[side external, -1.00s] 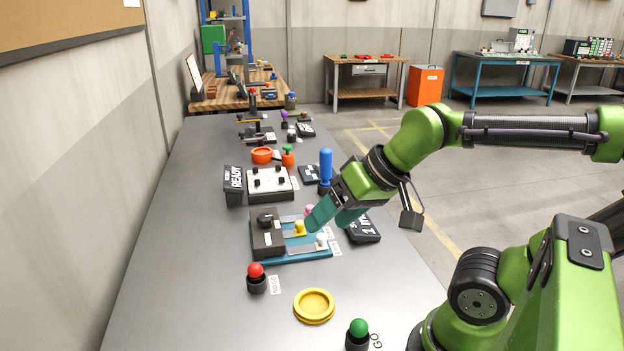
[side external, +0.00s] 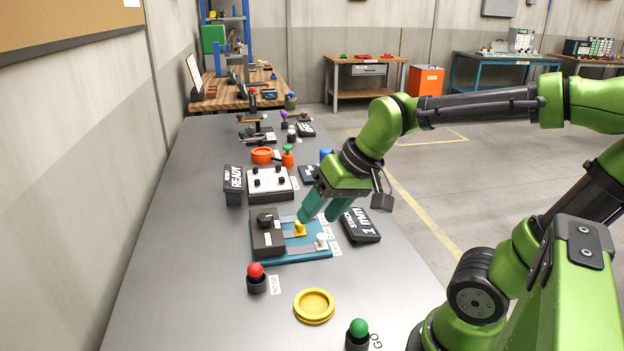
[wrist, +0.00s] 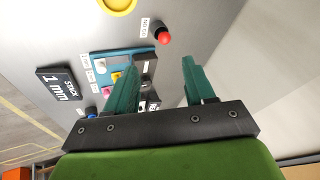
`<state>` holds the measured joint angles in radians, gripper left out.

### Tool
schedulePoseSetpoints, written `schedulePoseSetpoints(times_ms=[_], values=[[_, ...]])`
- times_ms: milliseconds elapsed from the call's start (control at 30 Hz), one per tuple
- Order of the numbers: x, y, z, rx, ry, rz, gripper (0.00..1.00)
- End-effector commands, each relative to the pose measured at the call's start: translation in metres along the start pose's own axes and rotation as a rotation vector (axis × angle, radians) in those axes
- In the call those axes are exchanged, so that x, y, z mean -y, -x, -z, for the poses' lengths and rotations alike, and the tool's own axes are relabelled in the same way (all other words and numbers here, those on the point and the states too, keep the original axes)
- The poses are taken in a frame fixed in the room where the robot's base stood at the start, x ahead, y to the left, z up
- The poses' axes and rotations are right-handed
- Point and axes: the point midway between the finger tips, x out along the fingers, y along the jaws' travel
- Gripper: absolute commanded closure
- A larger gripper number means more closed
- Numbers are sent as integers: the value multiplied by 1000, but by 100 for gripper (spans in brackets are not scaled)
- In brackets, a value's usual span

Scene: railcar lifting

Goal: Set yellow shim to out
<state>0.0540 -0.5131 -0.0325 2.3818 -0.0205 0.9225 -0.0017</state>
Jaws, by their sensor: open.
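The yellow shim knob (side external: 300,229) sits on the blue shim fixture (side external: 290,258), at the front end of a grey slide, between other shims. It also shows in the wrist view (wrist: 117,87), partly beside a finger. The white shim knob (side external: 321,241) is nearer the camera; a pink shim knob (wrist: 116,76) shows in the wrist view and is hidden in the side view. My gripper (side external: 317,218) is open and empty, its teal fingers pointing down just above the fixture, close to the yellow knob. Whether a finger touches it cannot be told.
A dark block (side external: 267,236) stands at the fixture's left. A "STACK 1 mm" display (side external: 360,224) lies right of it. A red button (side external: 256,278), yellow round dish (side external: 314,305) and green GO button (side external: 357,334) stand in front. A READY sign and knob box (side external: 270,184) stand behind.

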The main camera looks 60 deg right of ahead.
Motion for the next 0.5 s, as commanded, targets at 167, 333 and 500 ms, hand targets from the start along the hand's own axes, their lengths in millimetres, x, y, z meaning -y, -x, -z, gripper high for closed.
schedulePoseSetpoints(times_ms=[167, 333, 500], values=[[-19, -24, 66, 98, -101, -98, 46], [-50, -53, 125, 185, -186, -200, 46], [-92, -84, 176, 266, -266, -312, 46]])
